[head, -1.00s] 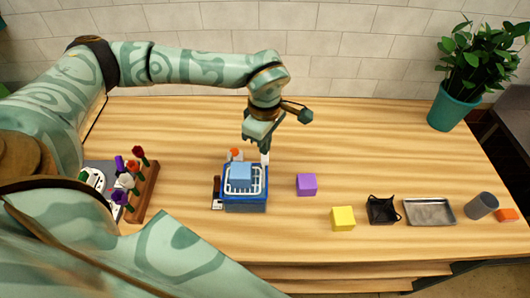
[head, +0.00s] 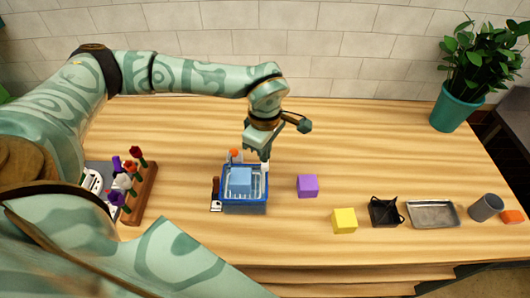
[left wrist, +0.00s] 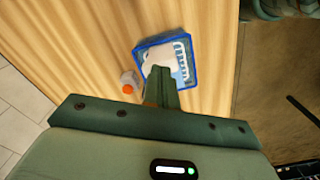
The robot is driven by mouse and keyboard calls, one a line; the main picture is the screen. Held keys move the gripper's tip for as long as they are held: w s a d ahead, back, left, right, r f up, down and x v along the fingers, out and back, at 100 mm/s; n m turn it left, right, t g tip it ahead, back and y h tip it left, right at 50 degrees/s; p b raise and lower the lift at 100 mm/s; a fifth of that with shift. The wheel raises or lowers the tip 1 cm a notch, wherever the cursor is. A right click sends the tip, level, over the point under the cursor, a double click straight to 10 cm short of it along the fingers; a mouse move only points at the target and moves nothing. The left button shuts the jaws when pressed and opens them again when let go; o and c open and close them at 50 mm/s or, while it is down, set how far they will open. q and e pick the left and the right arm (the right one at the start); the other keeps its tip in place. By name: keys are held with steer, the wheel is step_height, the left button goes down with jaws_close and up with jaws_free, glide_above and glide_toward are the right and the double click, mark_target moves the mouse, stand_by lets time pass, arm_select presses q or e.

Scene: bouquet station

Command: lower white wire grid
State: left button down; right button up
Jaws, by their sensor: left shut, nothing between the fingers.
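The white wire grid (head: 229,187) sits inside a blue-rimmed container (head: 246,202), below its rim, with a light blue block (head: 240,177) on it. In the left wrist view the grid (left wrist: 183,60) shows as white bars along one side of the container (left wrist: 140,50); the block (left wrist: 160,54) covers part of it. My left gripper (head: 264,157) is shut and empty at the container's back right corner, by a small white upright piece (head: 265,167). Whether it touches that piece is unclear. My right gripper is not in view.
An orange-capped bottle (head: 235,154) stands close behind the container. A flower rack (head: 142,195) is at left. A purple cube (head: 307,186), yellow cube (head: 344,220), black holder (head: 385,212), metal tray (head: 432,214) and grey cup (head: 486,207) lie to the right. The back table is clear.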

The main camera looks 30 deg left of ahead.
arm_select(q)
steer(key=shift+f, duration=0.15)
steer(key=shift+f+b, duration=0.75)
steer(key=shift+f, duration=0.6)
steer(key=shift+f+b, duration=0.55)
steer(key=shift+f, duration=0.4)
step_height(320, 180, up, 5)
steer(key=p, duration=0.4)
steer(key=shift+r+p, duration=0.1)
steer(key=shift+p, duration=0.2)
